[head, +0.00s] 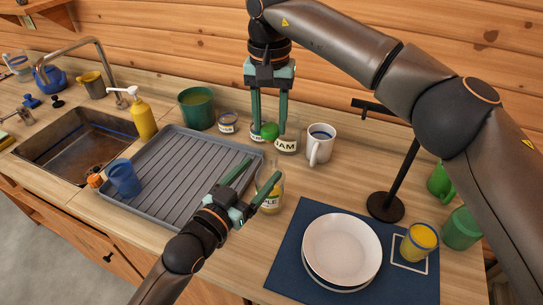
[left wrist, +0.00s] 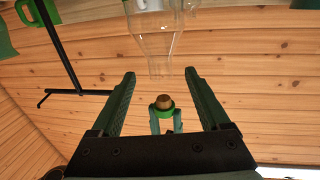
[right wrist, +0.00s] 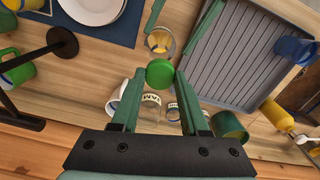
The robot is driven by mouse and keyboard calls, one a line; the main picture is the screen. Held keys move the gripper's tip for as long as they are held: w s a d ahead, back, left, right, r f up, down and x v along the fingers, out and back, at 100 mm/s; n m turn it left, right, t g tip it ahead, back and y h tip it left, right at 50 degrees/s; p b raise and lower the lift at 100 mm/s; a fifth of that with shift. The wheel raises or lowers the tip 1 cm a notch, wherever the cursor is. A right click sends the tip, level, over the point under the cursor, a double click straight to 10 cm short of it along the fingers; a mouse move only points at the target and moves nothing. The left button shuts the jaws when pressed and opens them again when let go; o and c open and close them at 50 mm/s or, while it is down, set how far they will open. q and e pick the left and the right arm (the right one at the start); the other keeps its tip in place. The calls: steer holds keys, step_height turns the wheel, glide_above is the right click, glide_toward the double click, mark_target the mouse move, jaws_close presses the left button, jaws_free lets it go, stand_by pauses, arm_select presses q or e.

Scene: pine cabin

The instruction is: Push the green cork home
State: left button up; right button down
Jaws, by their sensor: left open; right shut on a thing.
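The green cork (head: 270,131) is held between the fingertips of my right gripper (head: 269,122). In the left wrist view the cork (left wrist: 163,104) shows a green cap and a brown tip facing the clear bottle neck (left wrist: 156,60), with a gap between them. In the right wrist view the cork's round green top (right wrist: 160,73) sits between the fingertips. The glass bottle (head: 270,196), with a partly hidden label and yellow contents, stands on the counter beside the tray. My left gripper (head: 265,172) is open, its fingers reaching to either side of the bottle, not closed on it.
A grey ribbed tray (head: 185,172) with a blue cup (head: 123,178) lies left of the bottle. Jam jars (head: 288,142) and a white mug (head: 320,145) stand behind. Plates (head: 342,248) on a blue mat and a black stand (head: 385,207) are on the right.

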mark_target(274, 156)
arm_select(q)
steer(key=x, duration=0.8)
steer(key=shift+w+d, duration=0.1)
steer(key=shift+w, duration=0.15)
jaws_close()
stand_by(0.5)
stand_by(0.6)
stand_by(0.9)
arm_select(e)
steer(key=shift+f, duration=0.1)
steer(key=shift+f, duration=1.55)
steer(key=shift+f, duration=0.25)
